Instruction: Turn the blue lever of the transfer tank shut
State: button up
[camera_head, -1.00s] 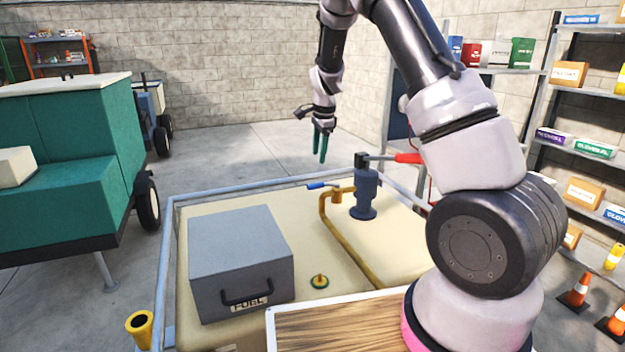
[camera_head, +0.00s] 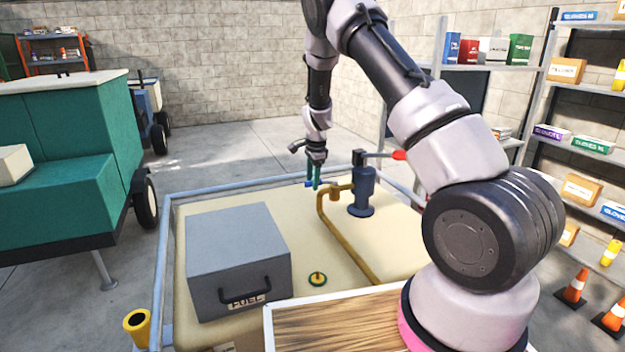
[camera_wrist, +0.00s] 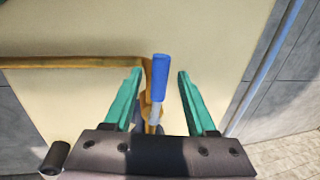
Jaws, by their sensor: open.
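The blue lever (camera_wrist: 160,72) shows in the wrist view between the two green fingers of my gripper (camera_wrist: 155,80). The fingers are open, with a gap on each side of the lever. The lever's pale stem runs back to the yellow pipe (camera_wrist: 80,62). In the head view my gripper (camera_head: 313,183) points down over the far part of the cream transfer tank (camera_head: 385,235), at the lever. There the fingers mostly hide the lever, and only a bit of blue (camera_head: 309,184) shows.
A dark blue pump (camera_head: 363,190) with a red-tipped handle (camera_head: 399,155) stands just right of my gripper.

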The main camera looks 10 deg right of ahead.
grip_shut()
dwell(1.4)
